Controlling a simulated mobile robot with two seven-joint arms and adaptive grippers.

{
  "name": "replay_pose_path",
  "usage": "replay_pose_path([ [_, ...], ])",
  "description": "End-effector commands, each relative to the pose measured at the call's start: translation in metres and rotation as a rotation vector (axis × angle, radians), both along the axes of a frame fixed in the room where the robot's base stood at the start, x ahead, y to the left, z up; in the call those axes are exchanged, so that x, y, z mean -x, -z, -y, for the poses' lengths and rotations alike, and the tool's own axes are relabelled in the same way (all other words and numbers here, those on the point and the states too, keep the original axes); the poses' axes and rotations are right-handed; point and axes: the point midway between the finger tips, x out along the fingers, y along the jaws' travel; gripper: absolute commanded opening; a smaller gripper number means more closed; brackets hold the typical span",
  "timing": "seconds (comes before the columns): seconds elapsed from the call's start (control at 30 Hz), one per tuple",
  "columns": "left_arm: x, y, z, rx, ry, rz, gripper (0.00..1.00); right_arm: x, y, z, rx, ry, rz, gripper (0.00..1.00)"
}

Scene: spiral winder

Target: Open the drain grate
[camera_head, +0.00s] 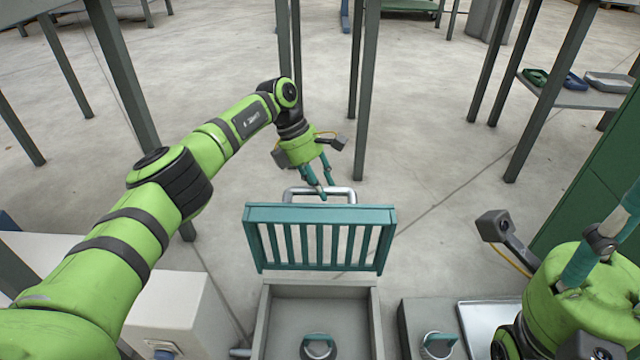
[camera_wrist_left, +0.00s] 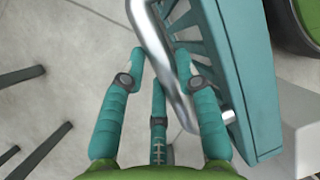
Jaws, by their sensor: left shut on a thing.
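The drain grate (camera_head: 320,214) is a teal slatted panel with a bent silver handle (camera_head: 340,190) on its far, upper edge. It stands raised, steeply tilted, at the far end of the open grey drain box (camera_head: 262,322). My left gripper (camera_head: 323,186) is shut on the handle, above the grate. In the left wrist view, the handle (camera_wrist_left: 165,60) runs between the teal fingers, with the grate (camera_wrist_left: 238,75) to the right. My right gripper (camera_head: 600,245) is partly visible at the right edge, away from the grate; its finger opening is unclear.
A round metal piece with a teal handle (camera_head: 318,346) lies inside the box. A similar one (camera_head: 438,344) sits on a grey block to the right, beside a metal tray (camera_head: 490,325). A white cabinet (camera_head: 165,305) stands left. Table legs rise behind; floor lies open beyond the grate.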

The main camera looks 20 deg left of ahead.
Motion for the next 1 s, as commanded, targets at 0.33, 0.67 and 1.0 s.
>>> replay_pose_path([
  [0.33,0.0060,0.0152,-0.0009,-0.016,0.007,-0.023,0.00,0.0003,0.0015,0.0000,0.000,-0.001,0.000,0.40],
  [0.67,0.0063,0.0149,-0.0006,-0.016,0.009,-0.024,0.56,-0.0003,0.0035,0.0001,0.000,0.000,-0.008,0.40],
  [1.0,0.0043,0.0090,-0.0008,-0.009,0.005,-0.017,0.56,-0.0010,0.0018,0.0001,0.002,0.001,-0.007,0.40],
])
